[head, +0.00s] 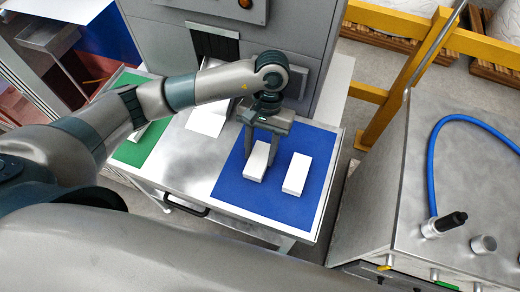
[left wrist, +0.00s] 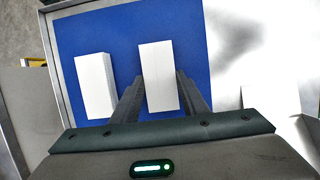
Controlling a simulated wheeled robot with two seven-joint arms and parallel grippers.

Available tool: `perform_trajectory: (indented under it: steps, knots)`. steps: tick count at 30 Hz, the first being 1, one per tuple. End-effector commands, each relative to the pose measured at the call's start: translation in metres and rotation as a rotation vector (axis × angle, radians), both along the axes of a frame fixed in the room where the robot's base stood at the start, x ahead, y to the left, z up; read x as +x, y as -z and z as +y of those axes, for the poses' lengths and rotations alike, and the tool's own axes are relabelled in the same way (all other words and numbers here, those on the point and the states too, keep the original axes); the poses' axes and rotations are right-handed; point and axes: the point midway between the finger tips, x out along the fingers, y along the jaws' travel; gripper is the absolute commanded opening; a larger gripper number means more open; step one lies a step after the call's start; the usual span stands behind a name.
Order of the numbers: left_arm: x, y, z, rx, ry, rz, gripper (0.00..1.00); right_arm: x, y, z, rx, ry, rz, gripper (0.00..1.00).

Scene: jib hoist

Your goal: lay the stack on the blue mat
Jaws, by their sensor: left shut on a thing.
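The blue mat (head: 230,182) lies on the right part of a metal bench top in the head view. My left gripper (head: 260,158) points down over the mat and is shut on a white stack (head: 256,164). In the left wrist view the held stack (left wrist: 157,75) sits between the two fingers, over the mat (left wrist: 120,30). I cannot tell whether it touches the mat. A second white stack (head: 297,173) lies on the mat to the right of the held one, apart from it; it also shows in the left wrist view (left wrist: 93,85). My right gripper is not in view.
A green mat (head: 133,152) with a white block on it lies at the bench's left end. A white piece (head: 208,118) lies on the bare metal between the mats. A grey cabinet (head: 315,25) stands behind, a yellow rail (head: 400,80) and a steel cabinet (head: 400,190) to the right.

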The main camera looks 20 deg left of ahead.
Motion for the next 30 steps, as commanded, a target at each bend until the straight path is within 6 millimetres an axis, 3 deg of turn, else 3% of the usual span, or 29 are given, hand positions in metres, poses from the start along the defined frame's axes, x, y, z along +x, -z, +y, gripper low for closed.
perform_trajectory:
  steps: [3,4,6,22,30]
  knots:
    - [0.000,0.003,0.000,0.000,0.000,0.000,0.17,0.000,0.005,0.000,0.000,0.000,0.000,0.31]
    - [0.000,0.003,0.000,0.000,0.000,0.000,0.42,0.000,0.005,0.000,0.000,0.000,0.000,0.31]
    - [0.000,0.002,0.000,0.000,0.000,0.000,0.59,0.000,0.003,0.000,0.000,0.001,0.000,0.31]
    - [0.000,-0.003,0.000,0.000,-0.001,0.000,0.59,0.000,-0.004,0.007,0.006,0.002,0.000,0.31]
    - [0.012,-0.029,-0.001,-0.001,0.000,-0.006,0.59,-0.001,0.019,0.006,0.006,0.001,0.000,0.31]
